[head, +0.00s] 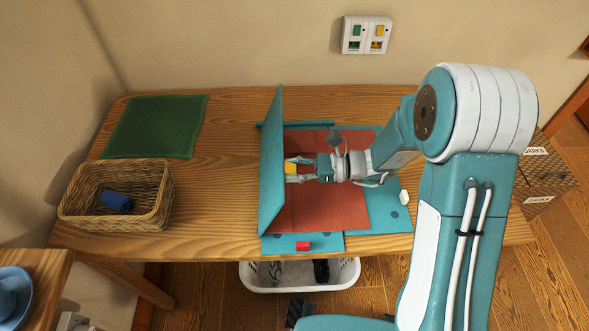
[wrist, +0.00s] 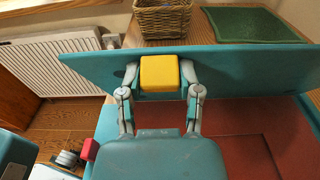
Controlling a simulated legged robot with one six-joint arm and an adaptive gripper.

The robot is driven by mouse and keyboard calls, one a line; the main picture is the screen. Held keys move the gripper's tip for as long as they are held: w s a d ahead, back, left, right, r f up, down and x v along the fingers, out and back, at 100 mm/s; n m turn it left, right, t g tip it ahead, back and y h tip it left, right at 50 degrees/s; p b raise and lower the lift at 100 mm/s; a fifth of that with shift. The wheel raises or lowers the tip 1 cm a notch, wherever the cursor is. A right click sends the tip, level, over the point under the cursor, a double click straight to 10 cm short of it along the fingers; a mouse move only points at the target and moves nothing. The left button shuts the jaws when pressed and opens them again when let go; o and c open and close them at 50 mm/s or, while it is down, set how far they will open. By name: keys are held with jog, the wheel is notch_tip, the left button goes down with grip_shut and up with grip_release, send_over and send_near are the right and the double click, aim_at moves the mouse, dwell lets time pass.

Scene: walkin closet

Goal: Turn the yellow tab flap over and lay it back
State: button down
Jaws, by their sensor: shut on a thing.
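The yellow tab flap (head: 271,175) is a teal panel standing nearly upright along the left side of a teal board with a reddish-brown middle (head: 345,208). Its yellow tab (head: 291,168) faces right, toward my arm. My gripper (head: 288,171) reaches in from the right, low over the reddish middle, and is shut on the yellow tab. In the wrist view the fingers hold the yellow tab (wrist: 159,74) from both sides, with the flap (wrist: 235,68) spreading wide behind it. The flap's far face is hidden.
A red tab (head: 303,246) lies on the board's front panel and a white tab (head: 405,197) on its right side. A wicker basket (head: 85,215) with a blue roll and a green cloth (head: 155,126) lie to the left. Bare wood separates them from the flap.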

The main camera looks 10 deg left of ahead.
jog(key=s+a+r+t+h, duration=0.1)
jog(key=s+a+r+h, duration=0.1)
jog(key=a+h, duration=0.4)
jog(key=t+h, duration=0.3)
jog(key=h, duration=0.8)
send_over(196, 210)
jog(key=d, duration=0.1)
jog(key=f, duration=0.9)
jog(key=shift+w+d+f, duration=0.2)
jog(key=shift+f, duration=0.15)
jog(key=f, duration=0.2)
jog(key=a+f, duration=0.1)
jog(key=shift+s+a+f, duration=0.1)
jog(key=shift+s+f, duration=0.05)
jog(key=shift+f, duration=0.2)
jog(key=shift+a+f, duration=0.25)
jog(key=shift+f, duration=0.9)
jog(key=shift+s+f, duration=0.1)
jog(key=shift+s, duration=0.05)
